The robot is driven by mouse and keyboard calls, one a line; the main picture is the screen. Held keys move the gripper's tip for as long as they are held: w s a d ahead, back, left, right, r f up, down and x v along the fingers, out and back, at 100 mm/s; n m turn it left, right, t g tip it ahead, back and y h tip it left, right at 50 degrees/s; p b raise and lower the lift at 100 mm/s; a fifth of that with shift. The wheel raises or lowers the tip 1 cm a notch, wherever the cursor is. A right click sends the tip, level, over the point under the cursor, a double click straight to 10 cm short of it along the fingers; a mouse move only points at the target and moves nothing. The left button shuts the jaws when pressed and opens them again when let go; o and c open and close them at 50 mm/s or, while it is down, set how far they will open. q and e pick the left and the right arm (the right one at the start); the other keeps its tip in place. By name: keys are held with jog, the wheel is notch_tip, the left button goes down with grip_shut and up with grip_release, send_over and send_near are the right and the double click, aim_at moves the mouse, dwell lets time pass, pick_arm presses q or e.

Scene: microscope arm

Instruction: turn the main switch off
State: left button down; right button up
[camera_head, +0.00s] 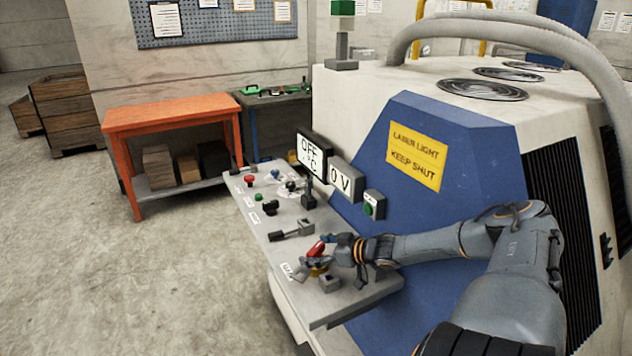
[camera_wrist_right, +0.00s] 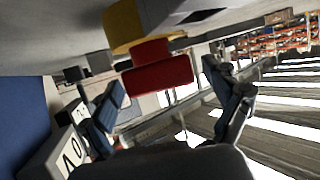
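The main switch, a red handle (camera_head: 317,247) on a yellow base, sits at the near end of the grey control panel (camera_head: 345,302). In the right wrist view the red handle (camera_wrist_right: 158,77) and yellow base (camera_wrist_right: 124,27) show just ahead of my gripper. My right gripper (camera_head: 330,256) is at the switch, its fingers spread to either side in the wrist view (camera_wrist_right: 168,98). The fingers look apart from the handle; contact cannot be told. My left gripper is not in view.
A display (camera_head: 311,157) reads OFF °C and another (camera_head: 345,181) reads 0 V. A black lever (camera_head: 285,234) and several knobs stand farther along the panel. The blue machine housing (camera_head: 470,150) rises behind my arm. An orange table (camera_head: 170,112) stands back left; the floor there is free.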

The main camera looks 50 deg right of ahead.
aim_at(318, 249)
jog(key=shift+r, duration=0.1)
jog(key=shift+v, duration=0.95)
jog(key=shift+s+a+r, duration=0.2)
jog(key=shift+s+r, duration=0.05)
jog(key=shift+s, duration=0.25)
jog(key=v, duration=0.9)
jog(key=shift+d, duration=0.25)
jog(key=shift+f, duration=0.1)
jog(key=shift+c, duration=0.4)
